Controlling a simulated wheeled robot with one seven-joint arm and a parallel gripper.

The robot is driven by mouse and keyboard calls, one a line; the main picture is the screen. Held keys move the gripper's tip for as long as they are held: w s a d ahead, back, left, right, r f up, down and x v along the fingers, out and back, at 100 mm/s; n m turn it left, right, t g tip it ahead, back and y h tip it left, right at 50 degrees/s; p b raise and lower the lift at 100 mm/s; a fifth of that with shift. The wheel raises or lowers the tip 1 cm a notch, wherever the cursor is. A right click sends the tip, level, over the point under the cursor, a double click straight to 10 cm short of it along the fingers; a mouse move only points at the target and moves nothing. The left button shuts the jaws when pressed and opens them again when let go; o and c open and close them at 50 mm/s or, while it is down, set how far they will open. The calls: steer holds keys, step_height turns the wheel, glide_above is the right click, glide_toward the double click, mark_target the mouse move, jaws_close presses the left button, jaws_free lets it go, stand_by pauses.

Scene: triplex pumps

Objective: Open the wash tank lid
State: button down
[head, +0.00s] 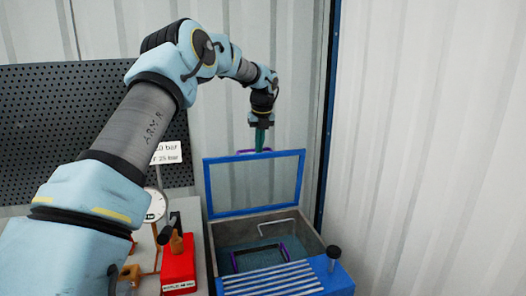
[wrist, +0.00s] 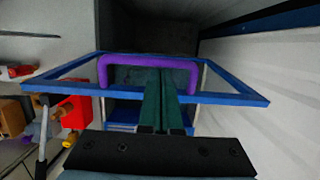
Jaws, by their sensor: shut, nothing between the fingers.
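The wash tank lid is a blue frame (head: 254,211) with a see-through middle, standing raised and roughly upright at the back edge of the wash tank (head: 222,236). The tank's mouth is uncovered. The lid's purple handle (head: 245,152) is on its top edge; it also shows in the wrist view (wrist: 125,60). My gripper (head: 260,148) points down at the handle, its green fingers shut with nothing between them. In the wrist view the fingers (wrist: 166,72) overlap the handle's span; I cannot tell whether they touch it.
Inside the tank are a dark purple-handled item (head: 234,262) and a bent grey rod (head: 278,225). A blue ribbed surface (head: 270,281) and a dark knob (head: 333,254) lie in front. Left are a gauge (head: 156,204) and a red block (head: 178,265). A corrugated wall (head: 430,150) stands right.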

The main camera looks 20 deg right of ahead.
steer(key=shift+w+d, duration=0.2)
steer(key=shift+w, duration=1.35)
